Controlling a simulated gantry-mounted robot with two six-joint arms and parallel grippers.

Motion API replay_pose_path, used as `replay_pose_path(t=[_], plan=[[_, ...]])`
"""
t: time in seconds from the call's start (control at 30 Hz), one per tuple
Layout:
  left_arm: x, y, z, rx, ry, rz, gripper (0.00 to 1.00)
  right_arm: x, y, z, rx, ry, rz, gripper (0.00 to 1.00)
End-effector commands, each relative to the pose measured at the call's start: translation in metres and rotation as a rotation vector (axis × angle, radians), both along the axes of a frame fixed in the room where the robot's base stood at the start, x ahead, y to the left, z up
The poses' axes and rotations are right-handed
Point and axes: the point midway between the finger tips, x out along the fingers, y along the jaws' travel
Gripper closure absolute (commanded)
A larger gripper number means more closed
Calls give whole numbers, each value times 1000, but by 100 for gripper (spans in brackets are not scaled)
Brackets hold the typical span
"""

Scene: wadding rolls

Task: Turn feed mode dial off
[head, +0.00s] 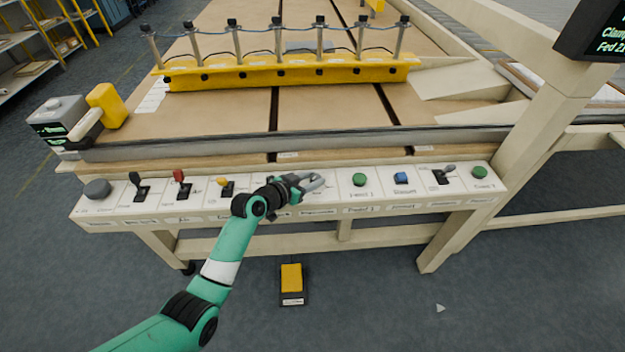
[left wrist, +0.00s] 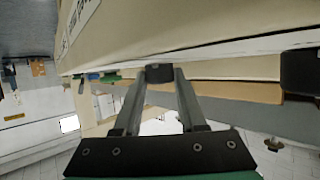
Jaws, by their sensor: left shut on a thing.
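The control panel (head: 130,210) is a long white strip of controls along the front of the machine. My left gripper (head: 316,183) reaches the middle of the panel, left of a green button (head: 359,180). Its fingers are shut on a small dark knob (left wrist: 159,73), seen between the fingertips (left wrist: 160,80) in the left wrist view. In the head view the gripper hides this knob, which sits where the dial would be. The label is too small to read, and the dial's setting cannot be made out. My right gripper is not in view.
Left on the panel are a dark round knob (head: 97,188), a black lever (head: 139,186), a red-topped lever (head: 181,184) and a yellow switch (head: 226,187). Right are a blue button (head: 401,178), another lever (head: 443,175) and a green button (head: 479,173). A yellow pedal (head: 291,277) lies below.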

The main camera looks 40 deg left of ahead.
Motion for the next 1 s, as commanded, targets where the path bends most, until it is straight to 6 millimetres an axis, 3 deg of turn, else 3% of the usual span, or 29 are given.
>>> replay_pose_path(t=[0.07, 0.1, 0.23, 0.63, 0.77, 1.0], plan=[[-1, 0, -2, 0, 5, 0, 100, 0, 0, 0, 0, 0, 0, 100], [-1, 0, -2, 0, 5, 0, 54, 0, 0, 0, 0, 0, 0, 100], [0, 0, -1, 0, 4, 0, 31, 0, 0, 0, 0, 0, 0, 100], [-7, 0, 5, 0, 2, 1, 30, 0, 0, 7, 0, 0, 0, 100], [-27, -1, 16, 0, 3, 2, 30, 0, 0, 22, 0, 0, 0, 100], [-80, -2, 37, -1, 4, 4, 30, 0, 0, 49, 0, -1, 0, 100]])
